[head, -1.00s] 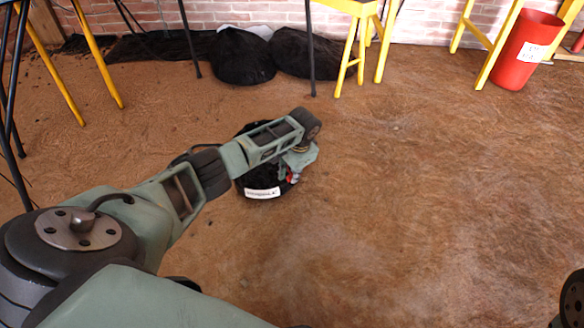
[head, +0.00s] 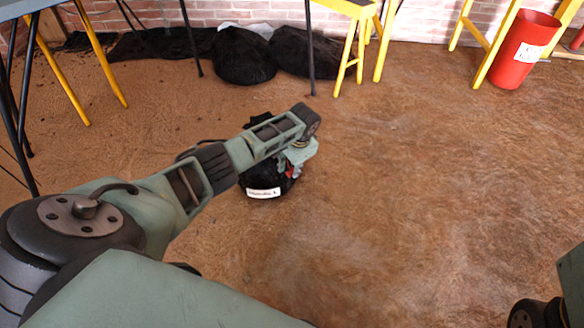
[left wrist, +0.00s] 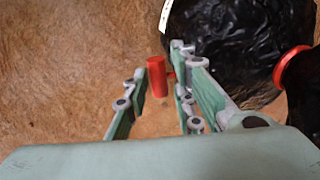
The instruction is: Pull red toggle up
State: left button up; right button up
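The red toggle (left wrist: 157,78) is a short upright red cylinder in the left wrist view. A small red stem seems to join it to a rounded, shiny black body (left wrist: 222,40) with a white label. My left gripper (left wrist: 158,64) is open, with one finger on each side of the toggle in the picture; I cannot tell whether either touches it. In the head view the black body (head: 258,181) sits on the floor, partly hidden under my left forearm and gripper (head: 297,160), with a little red showing. My right gripper is out of view.
A red ring (left wrist: 293,67) is on the black body's right side. Black bags (head: 243,56) lie along the brick wall, near yellow-legged stools (head: 350,55). A red bin (head: 522,52) stands far right. The brown floor (head: 410,180) is open to the right.

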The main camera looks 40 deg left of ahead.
pick_arm(q)
jog(key=shift+s+f, duration=0.1)
jog(key=shift+f, duration=0.05)
notch_tip(320, 180, up, 12)
jog(key=d, duration=0.2)
jog(key=shift+s+d, duration=0.15)
jog(key=shift+s, duration=0.2)
jog(key=shift+f, duration=0.15)
